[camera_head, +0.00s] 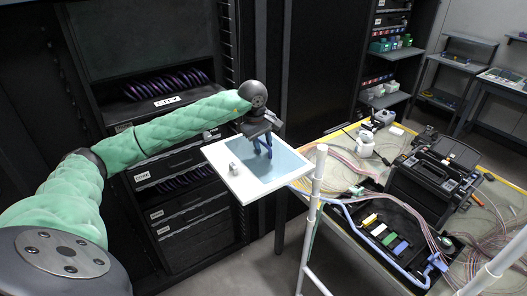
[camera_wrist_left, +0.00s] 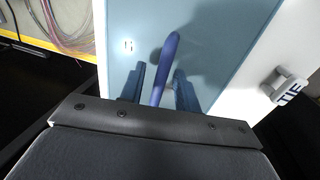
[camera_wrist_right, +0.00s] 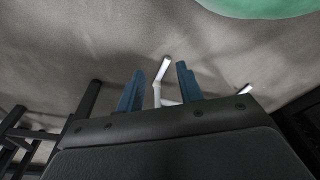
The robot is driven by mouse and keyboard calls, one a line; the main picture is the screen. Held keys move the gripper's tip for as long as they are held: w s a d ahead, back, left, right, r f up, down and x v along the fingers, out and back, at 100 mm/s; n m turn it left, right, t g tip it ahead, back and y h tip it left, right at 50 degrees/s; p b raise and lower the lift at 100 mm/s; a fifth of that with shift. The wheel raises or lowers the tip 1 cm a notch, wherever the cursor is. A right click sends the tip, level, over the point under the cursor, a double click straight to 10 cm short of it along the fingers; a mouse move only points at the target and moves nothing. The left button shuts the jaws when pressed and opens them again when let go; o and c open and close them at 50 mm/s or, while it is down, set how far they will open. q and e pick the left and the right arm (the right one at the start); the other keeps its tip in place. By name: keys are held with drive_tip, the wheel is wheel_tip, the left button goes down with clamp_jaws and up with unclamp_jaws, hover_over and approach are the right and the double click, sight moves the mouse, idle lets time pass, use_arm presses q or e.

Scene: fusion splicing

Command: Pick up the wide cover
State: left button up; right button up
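A blue elongated piece with a rounded end (camera_wrist_left: 168,58) shows in the left wrist view over a blue-grey mat; I cannot tell whether it is the wide cover. My left gripper (camera_wrist_left: 159,78) has its fingers on either side of it, with gaps visible, so it looks open around the piece. In the head view my left gripper (camera_head: 263,150) points down at the blue-grey mat (camera_head: 285,163) on a white board (camera_head: 252,197). My right gripper (camera_wrist_right: 158,78) is open and empty above grey floor; it is out of the head view.
A small whitish object (camera_head: 235,168) stands on the board's left side. A dark rack with drawers (camera_head: 190,205) stands behind. White poles (camera_head: 312,200) rise in front of a bench holding a black machine (camera_head: 430,185), a dark tray (camera_head: 372,250) and loose cables.

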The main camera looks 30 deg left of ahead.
sight(263, 142)
use_arm(q)
clamp_jaws()
use_arm(e)
drive_tip(key=shift+s+f, duration=0.1)
drive_tip(key=shift+s, duration=0.05)
